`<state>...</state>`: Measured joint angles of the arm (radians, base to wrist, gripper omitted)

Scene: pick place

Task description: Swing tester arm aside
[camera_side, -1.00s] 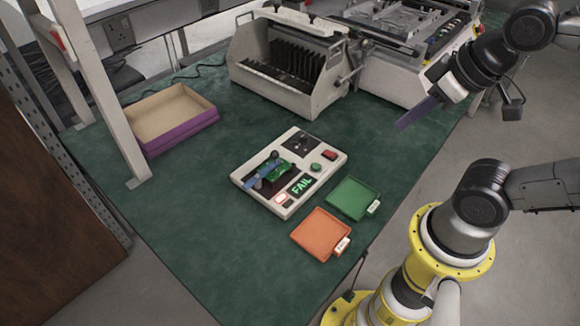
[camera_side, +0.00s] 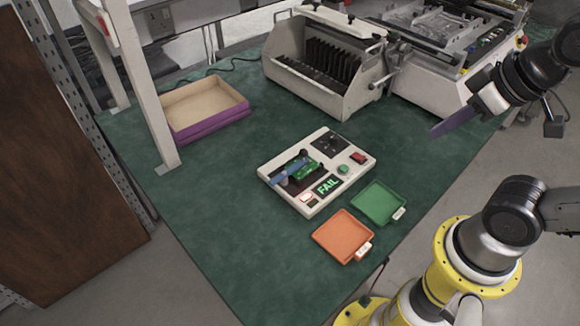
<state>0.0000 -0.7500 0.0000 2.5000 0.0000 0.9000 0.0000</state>
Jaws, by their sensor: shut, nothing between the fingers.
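The tester (camera_side: 275,187) is a pale box lying on the green table mat, with a lit green "FAIL" display (camera_side: 327,185) and several buttons. Its blue tester arm (camera_side: 289,172) lies slantwise across the test bay. A green circuit board (camera_side: 309,170) shows beside and partly under the arm. My gripper (camera_side: 437,132) is at the upper right, in the air, with its blue-purple fingers shut and empty. It points down and left, well apart from the tester.
A green tray (camera_side: 376,203) and an orange tray (camera_side: 342,237) lie in front of the tester. A purple-sided open box (camera_side: 213,128) is at the left. A slotted rack (camera_side: 318,100) and a large machine (camera_side: 420,82) stand behind. The mat's left front is clear.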

